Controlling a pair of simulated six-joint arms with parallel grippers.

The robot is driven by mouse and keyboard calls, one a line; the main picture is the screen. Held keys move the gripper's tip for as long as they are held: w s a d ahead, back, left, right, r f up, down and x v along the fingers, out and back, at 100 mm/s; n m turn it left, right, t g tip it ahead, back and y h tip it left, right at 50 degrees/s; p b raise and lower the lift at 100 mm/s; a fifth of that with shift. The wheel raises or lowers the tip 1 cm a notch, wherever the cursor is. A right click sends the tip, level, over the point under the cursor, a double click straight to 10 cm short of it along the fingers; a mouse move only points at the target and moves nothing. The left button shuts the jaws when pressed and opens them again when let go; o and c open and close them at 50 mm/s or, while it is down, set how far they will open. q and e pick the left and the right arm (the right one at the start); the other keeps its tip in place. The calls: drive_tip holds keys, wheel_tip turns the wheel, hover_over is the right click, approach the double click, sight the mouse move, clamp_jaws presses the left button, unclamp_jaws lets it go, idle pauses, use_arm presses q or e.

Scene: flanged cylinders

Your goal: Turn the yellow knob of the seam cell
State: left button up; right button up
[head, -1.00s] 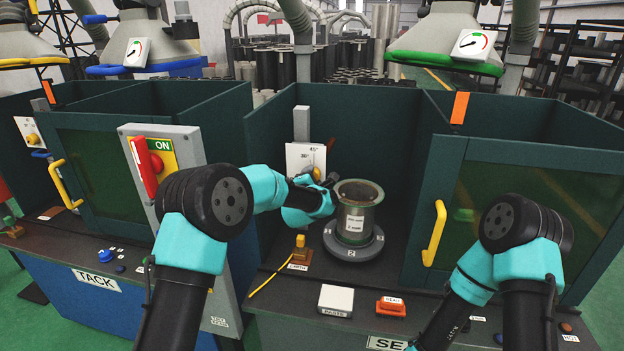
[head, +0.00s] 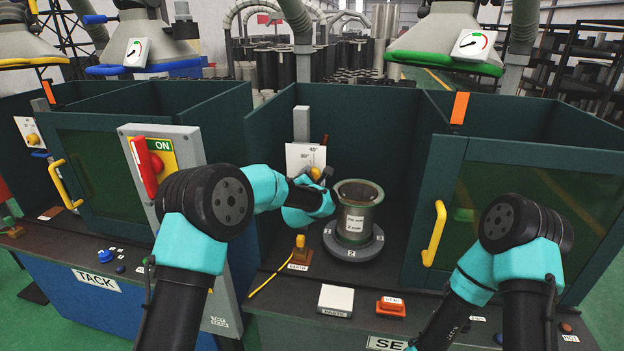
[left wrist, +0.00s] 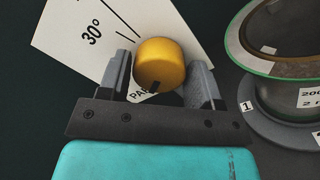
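The yellow knob (left wrist: 160,66) sits on a white dial card with a 30° mark and tick lines. Its dark pointer is near the printed PARK. My left gripper (left wrist: 161,75) has one grey finger on each side of the knob, very close to it; I cannot tell whether they press on it. In the head view the knob (head: 315,173) is partly hidden by my left gripper (head: 322,186). A flanged cylinder (head: 357,205) stands upright on a grey numbered turntable (head: 340,245) to the right. My right gripper is out of view.
The cell's teal walls (head: 365,130) stand behind and beside the knob. A door with a yellow handle (head: 434,233) is at the right.

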use_arm(q)
drive_tip(key=o, duration=0.3)
drive_tip(key=s+a, duration=0.3)
drive_tip(key=s, duration=1.4)
drive_tip(key=shift+f, duration=0.25)
drive_tip(key=shift+s+d, duration=0.1)
drive_tip(key=s+a+f+m+g, duration=0.3)
drive_tip(key=a+f+m, duration=0.1)
drive_tip(key=f, duration=0.4)
drive_tip(key=s+a+f+m+g, duration=0.3)
drive_tip(key=s+f+m, duration=0.1)
drive_tip(key=f, duration=0.5)
drive_tip(key=s+a+f+m+g, duration=0.3)
drive_tip(key=a+f+m, duration=0.1)
drive_tip(key=f, duration=0.4)
drive_tip(key=s+a+f+m+g, duration=0.2)
drive_tip(key=s+f+m, duration=0.1)
drive_tip(key=s, duration=0.4)
drive_tip(key=s+a+f+m+g, duration=0.2)
drive_tip(key=s+f+m+g, duration=0.1)
drive_tip(key=s, duration=0.4)
drive_tip(key=s+a+f+m+g+h, duration=0.1)
drive_tip(key=s+a+f+m+g, duration=0.1)
drive_tip(key=s+f, duration=0.5)
drive_tip(key=shift+s+a+m+g, duration=0.25)
drive_tip(key=shift+s+m+g, duration=0.35)
drive_tip(key=shift+m, duration=0.6)
